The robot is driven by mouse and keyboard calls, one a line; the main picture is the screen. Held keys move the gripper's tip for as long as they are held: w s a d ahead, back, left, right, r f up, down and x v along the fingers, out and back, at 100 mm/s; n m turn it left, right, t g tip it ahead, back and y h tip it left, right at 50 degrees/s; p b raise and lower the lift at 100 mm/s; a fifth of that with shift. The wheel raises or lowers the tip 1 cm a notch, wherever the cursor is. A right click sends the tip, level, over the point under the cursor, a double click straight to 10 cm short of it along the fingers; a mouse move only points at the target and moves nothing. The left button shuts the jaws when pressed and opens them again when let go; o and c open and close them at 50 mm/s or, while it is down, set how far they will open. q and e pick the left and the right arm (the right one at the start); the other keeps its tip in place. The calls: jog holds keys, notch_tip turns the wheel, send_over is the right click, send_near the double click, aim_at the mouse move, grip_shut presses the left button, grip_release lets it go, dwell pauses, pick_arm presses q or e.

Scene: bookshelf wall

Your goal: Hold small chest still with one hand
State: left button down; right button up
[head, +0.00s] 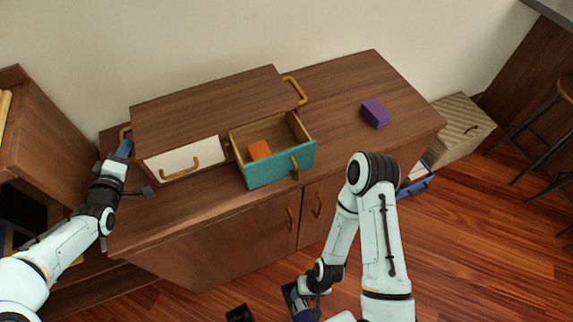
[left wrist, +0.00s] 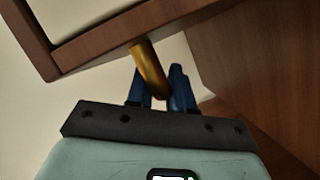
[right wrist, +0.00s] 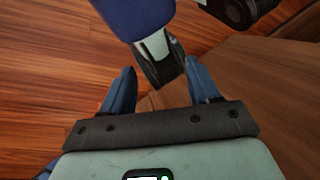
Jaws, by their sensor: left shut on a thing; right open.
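The small chest (head: 205,107) is a brown wooden box on the cabinet top, with a closed white drawer (head: 183,159) and a teal drawer (head: 280,166) pulled open. An orange block (head: 260,149) lies inside the open drawer. A brass handle (head: 299,91) is on the chest's right side. My left gripper (head: 125,148) is at the chest's left side, shut on the brass side handle (left wrist: 150,70); the left wrist view shows its blue fingers (left wrist: 161,88) around the bar. My right gripper (head: 297,303) is low in front of the cabinet, open; its fingers (right wrist: 160,88) show apart in the right wrist view.
The brown cabinet (head: 205,247) has closed doors with brass handles. A purple block (head: 375,113) lies on its top at the right, with clear surface around it. A shelf (head: 50,130) stands close at the left. A light wooden box (head: 460,128) is right of the cabinet.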

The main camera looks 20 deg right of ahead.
jog(key=shift+n, duration=0.8)
jog(key=w+r, duration=0.1)
jog(key=w+a+r, duration=0.1)
jog(key=w, duration=0.1)
jog(key=w+a+r, duration=0.1)
jog(key=w, duration=0.1)
jog(key=shift+w, duration=0.25)
jog(key=shift+c, duration=1.2)
jog(key=w+a+r+n+y, duration=0.1)
jog(key=w+a+r+n, duration=0.2)
jog(key=w+a+r, duration=0.3)
jog(key=w+a+r+n+y, duration=0.2)
jog(key=w+a+r, duration=0.2)
jog(key=r, duration=0.5)
notch_tip(320, 180, up, 32)
jog(key=f+n+h, duration=0.1)
jog(key=n+h, duration=0.6)
jog(key=n, duration=0.8)
send_over(301, 156)
jog(key=shift+w+r+t, duration=0.2)
jog(key=shift+r+t, duration=0.05)
jog(key=shift+t, duration=0.15)
jog(key=shift+d+f, duration=0.1)
jog(key=shift+f, duration=0.05)
notch_tip(301, 156, down, 12)
jog(key=shift+r, duration=0.2)
grip_shut()
